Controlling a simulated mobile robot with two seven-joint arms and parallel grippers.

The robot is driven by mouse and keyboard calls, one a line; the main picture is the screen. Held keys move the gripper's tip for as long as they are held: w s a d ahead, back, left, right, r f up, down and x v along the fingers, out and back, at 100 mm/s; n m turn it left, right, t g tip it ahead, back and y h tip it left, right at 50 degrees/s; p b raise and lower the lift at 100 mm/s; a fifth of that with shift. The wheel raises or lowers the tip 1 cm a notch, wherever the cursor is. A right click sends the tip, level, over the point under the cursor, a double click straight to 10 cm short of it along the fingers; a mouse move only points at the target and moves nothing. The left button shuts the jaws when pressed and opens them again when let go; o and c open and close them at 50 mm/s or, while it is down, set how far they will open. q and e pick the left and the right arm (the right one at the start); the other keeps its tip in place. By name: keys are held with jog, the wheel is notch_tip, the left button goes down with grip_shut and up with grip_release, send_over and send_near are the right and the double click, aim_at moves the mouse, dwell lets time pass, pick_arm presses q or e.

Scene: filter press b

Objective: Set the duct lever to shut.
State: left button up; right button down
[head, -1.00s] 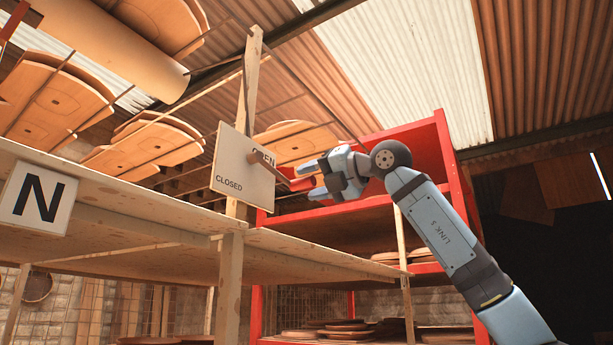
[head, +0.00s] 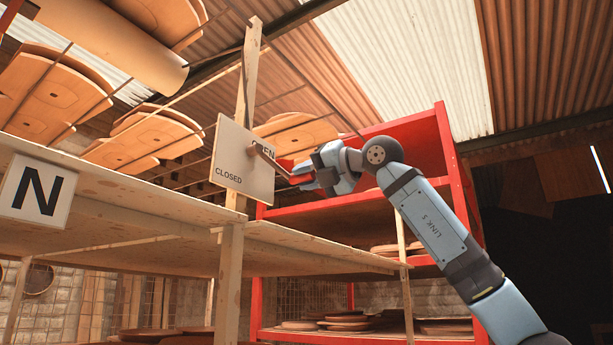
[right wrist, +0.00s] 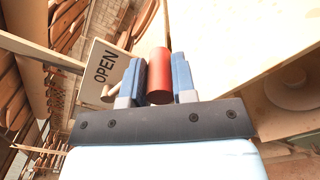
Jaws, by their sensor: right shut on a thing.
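The duct lever (head: 267,157) is a brown rod with a red grip at its end, mounted on a pale plate (head: 229,160) marked OPEN at upper right and CLOSED at lower left. The rod slants down to the right from under the word OPEN. My right gripper (head: 303,175) is shut on the red grip, which its fingers partly hide in the head view. In the right wrist view the red grip (right wrist: 159,75) sits between the two blue fingers, with the word OPEN on the plate (right wrist: 107,66) to the left. My left gripper is not in view.
The plate is fixed to a wooden post (head: 248,75) beside a wooden shelf (head: 150,215). A red rack (head: 448,160) with round boards stands behind my right arm. A board marked N (head: 38,193) hangs at left. Shaped boards (head: 50,95) lie on overhead rods.

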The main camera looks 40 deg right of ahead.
jog(key=shift+a+f+m+b, duration=0.1)
jog(key=shift+f+m+b, duration=0.3)
jog(key=shift+f+b, duration=0.25)
pick_arm(q)
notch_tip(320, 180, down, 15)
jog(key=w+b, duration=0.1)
jog(key=b, duration=1.7)
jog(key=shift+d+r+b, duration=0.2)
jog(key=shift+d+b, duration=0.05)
jog(key=shift+b, duration=0.05)
pick_arm(e)
jog(key=s+a+f+m, duration=0.4)
jog(key=a+f+m, duration=0.4)
jog(key=m, duration=0.7)
jog(key=shift+s+a, duration=0.15)
jog(key=shift+a, duration=1)
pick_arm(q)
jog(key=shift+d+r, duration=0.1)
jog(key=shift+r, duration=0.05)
pick_arm(e)
jog(key=shift+f, duration=0.1)
